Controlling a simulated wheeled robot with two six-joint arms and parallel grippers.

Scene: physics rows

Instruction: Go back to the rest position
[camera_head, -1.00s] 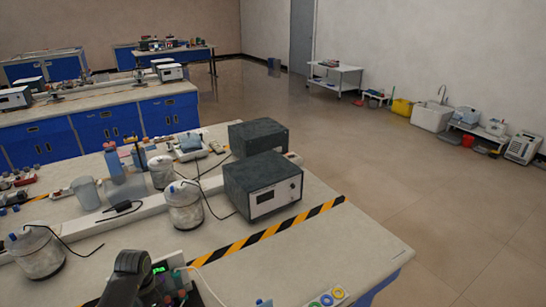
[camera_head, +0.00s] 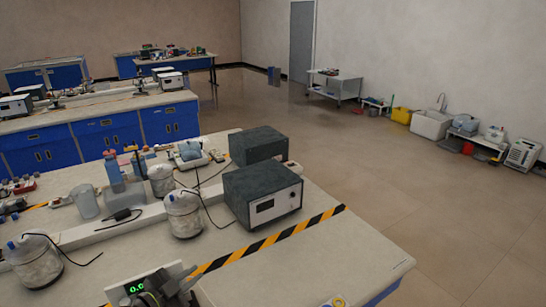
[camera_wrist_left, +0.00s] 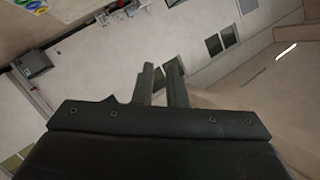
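My left gripper shows in the left wrist view (camera_wrist_left: 160,66), with two dark fingers a narrow gap apart and nothing between them. It is held clear of any surface I can make out there. In the head view I cannot clearly pick out its fingers at the bottom edge. My right gripper is in neither view. The pale lab bench (camera_head: 330,262) lies in front of me, with a device with a green display (camera_head: 136,287) at its near edge.
Two dark instrument boxes (camera_head: 262,193) stand on the bench behind a yellow-black stripe (camera_head: 270,241). Several lidded jars (camera_head: 183,213) and cables stand to the left. The floor to the right (camera_head: 440,190) is open.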

